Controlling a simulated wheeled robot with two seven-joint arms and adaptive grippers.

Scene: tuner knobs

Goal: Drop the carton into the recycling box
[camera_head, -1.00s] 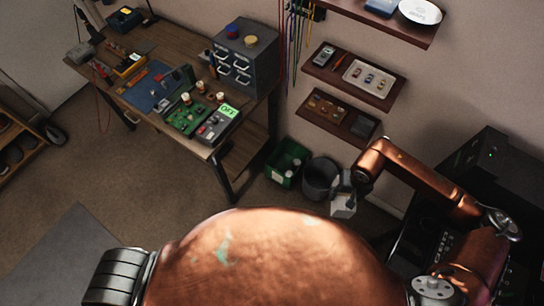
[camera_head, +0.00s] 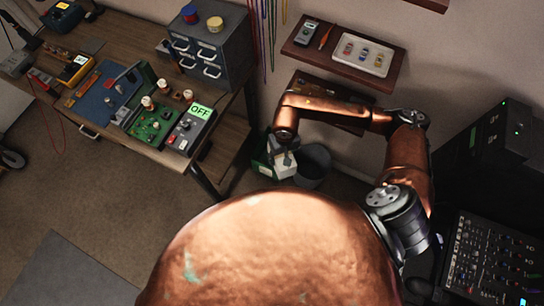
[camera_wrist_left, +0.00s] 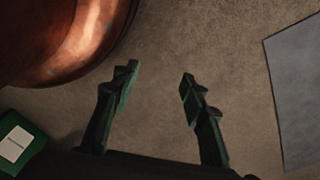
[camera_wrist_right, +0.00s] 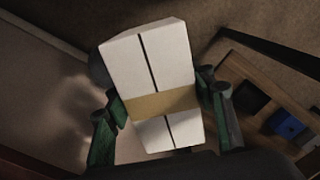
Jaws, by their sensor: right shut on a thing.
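The white carton (camera_wrist_right: 150,75) with a tan band is held between the fingers of my right gripper (camera_wrist_right: 160,115) in the right wrist view. In the head view the carton (camera_head: 283,169) hangs from my right gripper (camera_head: 283,155), in front of the green recycling box (camera_head: 260,168), and hides much of it. I cannot tell whether the carton is directly over the box opening. A green box with a white label (camera_wrist_left: 17,147), seemingly the same box, shows at the lower left of the left wrist view. My left gripper (camera_wrist_left: 158,75) is open and empty above the floor.
A dark grey bin (camera_head: 314,166) stands just right of the recycling box. The workbench (camera_head: 120,40) with electronics is at the left, and wall shelves (camera_head: 345,55) are above. A black equipment rack (camera_head: 490,140) is at the right. The floor between has free room.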

